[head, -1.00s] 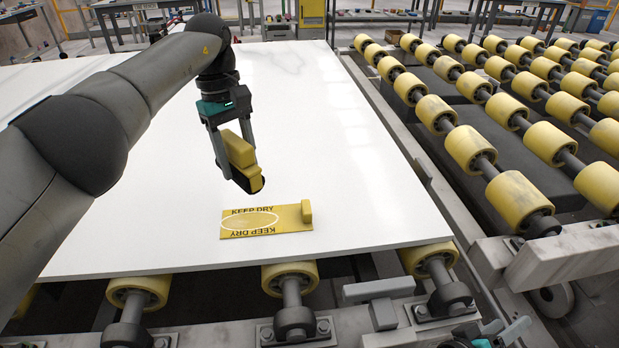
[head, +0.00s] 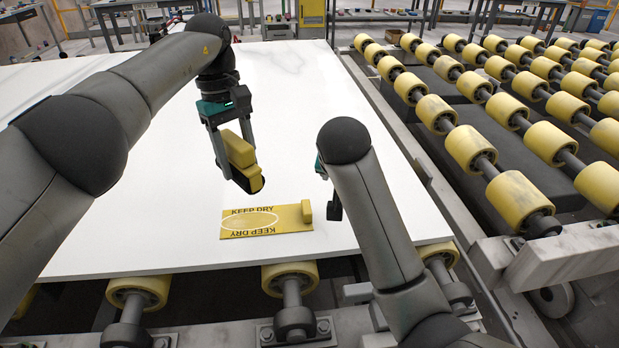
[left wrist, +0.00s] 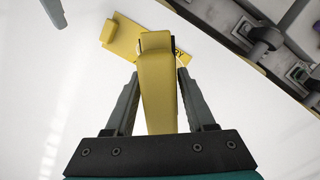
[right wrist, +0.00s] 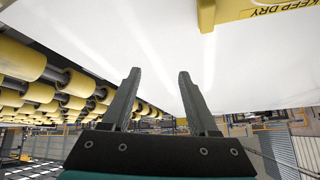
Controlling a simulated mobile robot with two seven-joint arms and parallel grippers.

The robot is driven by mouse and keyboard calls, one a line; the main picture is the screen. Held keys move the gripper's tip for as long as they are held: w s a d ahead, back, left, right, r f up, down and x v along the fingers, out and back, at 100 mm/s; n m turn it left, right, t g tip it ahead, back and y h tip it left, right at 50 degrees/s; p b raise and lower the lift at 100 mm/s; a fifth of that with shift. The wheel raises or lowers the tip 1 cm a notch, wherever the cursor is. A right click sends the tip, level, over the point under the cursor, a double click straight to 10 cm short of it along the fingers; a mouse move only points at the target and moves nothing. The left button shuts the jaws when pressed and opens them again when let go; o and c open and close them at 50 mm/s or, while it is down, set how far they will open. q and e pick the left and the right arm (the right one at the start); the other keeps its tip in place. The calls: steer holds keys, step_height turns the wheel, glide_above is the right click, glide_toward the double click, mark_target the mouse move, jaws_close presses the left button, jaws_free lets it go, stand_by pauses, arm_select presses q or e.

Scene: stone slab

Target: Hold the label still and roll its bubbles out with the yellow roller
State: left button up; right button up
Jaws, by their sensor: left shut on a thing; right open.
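The yellow label (head: 240,228), printed KEEP DRY, lies on the white slab near its front edge. A white oval outline marks its left part, and a raised yellow block (head: 305,210) stands at its right end. My left gripper (head: 238,165) is shut on the yellow roller (head: 236,150) and holds it above the slab, behind the label. The roller also fills the middle of the left wrist view (left wrist: 157,90). My right gripper (right wrist: 158,75) is open and empty in the right wrist view. In the head view it is right of the label, mostly hidden behind its own arm.
The white slab (head: 290,90) is bare around the label. It rests on yellow conveyor rollers (head: 290,278) along its front edge. More yellow conveyor rollers (head: 470,148) stand to the right, past a metal frame. Tables stand at the back.

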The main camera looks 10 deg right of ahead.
mark_target(307, 206)
steer(key=s+a+r+n+g+y, duration=0.2)
steer(key=s+a+r+n+g, duration=0.1)
steer(key=a+n, duration=0.3)
steer(key=shift+m, duration=0.6)
steer(key=x, duration=1.2)
steer(key=shift+a, duration=0.35)
jaws_close()
stand_by(1.9)
